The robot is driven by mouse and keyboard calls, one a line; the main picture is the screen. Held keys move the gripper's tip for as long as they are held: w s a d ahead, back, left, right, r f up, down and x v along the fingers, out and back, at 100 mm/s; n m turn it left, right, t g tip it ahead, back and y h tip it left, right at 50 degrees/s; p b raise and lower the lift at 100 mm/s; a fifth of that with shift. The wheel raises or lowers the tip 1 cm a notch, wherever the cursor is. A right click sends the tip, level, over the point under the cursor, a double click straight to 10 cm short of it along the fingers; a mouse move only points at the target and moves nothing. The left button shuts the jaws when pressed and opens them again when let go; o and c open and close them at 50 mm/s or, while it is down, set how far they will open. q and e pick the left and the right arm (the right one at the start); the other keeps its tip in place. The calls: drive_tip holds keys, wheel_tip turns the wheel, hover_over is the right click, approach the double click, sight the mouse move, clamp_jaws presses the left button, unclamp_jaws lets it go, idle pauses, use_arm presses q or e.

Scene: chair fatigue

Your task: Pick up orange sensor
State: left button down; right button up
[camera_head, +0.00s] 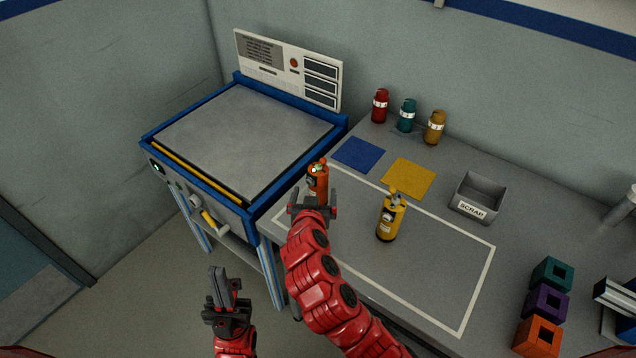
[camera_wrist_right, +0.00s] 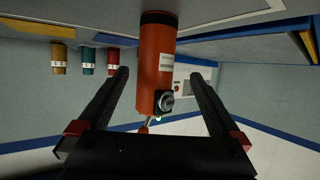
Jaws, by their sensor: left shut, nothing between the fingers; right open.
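The orange sensor (camera_head: 318,178) is a small upright cylinder with a dark fitting on top. It stands on the grey bench near the blue-framed machine. My right gripper (camera_head: 316,198) is right at it, open. In the right wrist view the orange sensor (camera_wrist_right: 155,65) shows between the two open fingers (camera_wrist_right: 158,100), with a gap on each side. My left gripper (camera_head: 222,285) is shut and empty, low at the left, away from the bench.
A yellow sensor (camera_head: 391,217) stands close to the right of my right gripper. Blue (camera_head: 359,154) and yellow (camera_head: 408,179) mats, a scrap bin (camera_head: 480,197) and red, teal and yellow bottles (camera_head: 407,115) stand behind. Coloured blocks (camera_head: 545,304) are at right.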

sight(318, 191)
drive_tip(key=shift+w+d+f+p, duration=0.2)
drive_tip(key=shift+w+p, duration=0.25)
drive_tip(key=shift+w, duration=0.15)
drive_tip(key=p+x, duration=0.1)
drive_tip(key=x, duration=0.2)
drive_tip(key=shift+d+f, duration=0.1)
drive_tip(key=shift+d, duration=0.1)
drive_tip(key=shift+w+f, duration=0.15)
drive_tip(key=shift+w, duration=0.25)
drive_tip(key=c, duration=1.6)
drive_tip(key=shift+o, duration=0.2)
